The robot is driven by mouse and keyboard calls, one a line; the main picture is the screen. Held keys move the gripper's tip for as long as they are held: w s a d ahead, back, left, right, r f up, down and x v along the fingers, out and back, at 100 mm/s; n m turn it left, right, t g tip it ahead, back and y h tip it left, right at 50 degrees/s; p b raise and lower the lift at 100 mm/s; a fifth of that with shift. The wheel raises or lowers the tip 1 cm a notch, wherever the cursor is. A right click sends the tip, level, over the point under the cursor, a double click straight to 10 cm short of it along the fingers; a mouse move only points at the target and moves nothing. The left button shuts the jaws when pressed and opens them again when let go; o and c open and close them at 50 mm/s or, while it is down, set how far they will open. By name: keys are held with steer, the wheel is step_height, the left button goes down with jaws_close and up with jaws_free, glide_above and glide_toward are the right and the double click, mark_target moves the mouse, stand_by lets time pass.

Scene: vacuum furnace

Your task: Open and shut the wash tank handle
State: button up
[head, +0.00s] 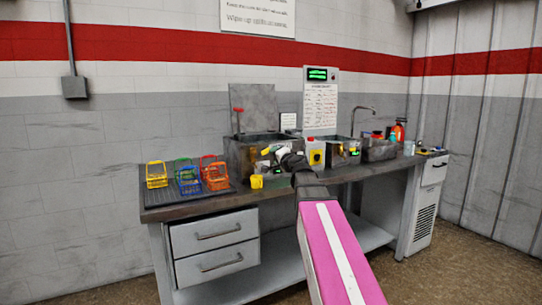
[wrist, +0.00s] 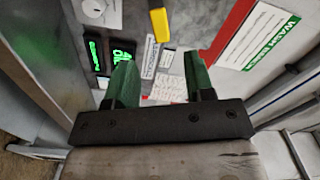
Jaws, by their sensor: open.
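The wash tank (head: 238,158) is a dark metal basin in the bench's left half, with a raised grey panel behind it. A red-topped lever (head: 238,112) stands at its rear left. My gripper (head: 280,154) is in front of the basin, small and partly merged with the clutter. In the wrist view my gripper (wrist: 158,65) has its two green fingers apart with nothing between them. A yellow handle-like piece (wrist: 159,24) lies beyond the fingertips at the top. I cannot tell surely whether it is the tank handle. A yellow piece (head: 256,181) also shows at the basin's front.
Yellow, blue, green and red-orange wire baskets (head: 187,176) stand on the left rack. A yellow box with a red top (head: 316,153) stands beside my arm. A second basin (head: 381,150) and bottles are at right. In the wrist view, a sign (wrist: 262,35) is at upper right.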

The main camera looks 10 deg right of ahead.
mark_target(263, 153)
steer(key=shift+s+d, duration=0.2)
steer(key=shift+s, duration=0.35)
steer(key=shift+w+f, duration=0.15)
steer(key=c, duration=0.9)
steer(key=w+f+m+y, duration=0.1)
steer(key=y, duration=0.1)
steer(key=w+f+m+y, duration=0.1)
steer(key=f+m+y, duration=0.1)
steer(key=w+f+m+g+y, duration=0.1)
steer(key=f, duration=0.1)
steer(key=shift+w+a+f+m+y, duration=0.1)
steer(key=shift+a+f+m+y, duration=0.1)
steer(key=shift+a+m+y, duration=0.2)
jaws_close()
steer(key=d+f+m+t+y, duration=0.3)
steer(key=d+m+t+y, duration=0.15)
steer(key=d+m, duration=0.2)
steer(key=x, duration=1)
steer(key=shift+w+a+m, duration=0.3)
steer(key=shift+a+m, duration=0.05)
steer(key=shift+m, duration=0.1)
